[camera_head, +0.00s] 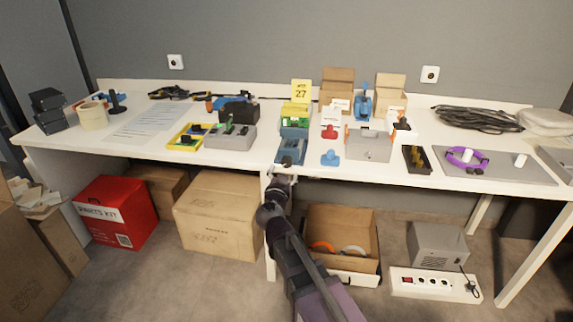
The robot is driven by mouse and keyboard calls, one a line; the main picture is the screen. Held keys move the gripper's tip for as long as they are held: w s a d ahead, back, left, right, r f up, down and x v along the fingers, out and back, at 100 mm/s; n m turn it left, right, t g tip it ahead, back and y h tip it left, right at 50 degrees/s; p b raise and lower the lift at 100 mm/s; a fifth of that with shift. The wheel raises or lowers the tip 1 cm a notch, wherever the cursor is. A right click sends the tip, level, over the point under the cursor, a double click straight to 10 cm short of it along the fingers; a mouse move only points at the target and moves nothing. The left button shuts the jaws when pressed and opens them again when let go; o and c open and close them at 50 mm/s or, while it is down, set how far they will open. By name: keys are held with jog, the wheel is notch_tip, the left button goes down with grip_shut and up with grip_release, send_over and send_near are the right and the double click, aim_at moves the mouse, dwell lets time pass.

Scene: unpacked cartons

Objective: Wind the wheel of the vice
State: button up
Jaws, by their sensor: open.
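A blue-grey block-like thing that looks like the vice (290,151) stands at the front edge of the white table, near the middle. Its wheel cannot be made out clearly; my gripper may cover it. My gripper (281,180) is open, just below and in front of the vice at the table edge. Whether it touches anything cannot be told at this size. My arm reaches up to it from the bottom of the picture.
Right of the vice are a blue knobbed piece (330,158) and a grey box (368,145). Left are a grey block with green parts (230,137) and a yellow tray (175,142). A yellow 27 card (301,91) stands behind.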

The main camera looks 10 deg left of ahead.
aim_at(286, 164)
jog(key=shift+w, duration=2.55)
jog(key=c, duration=1.1)
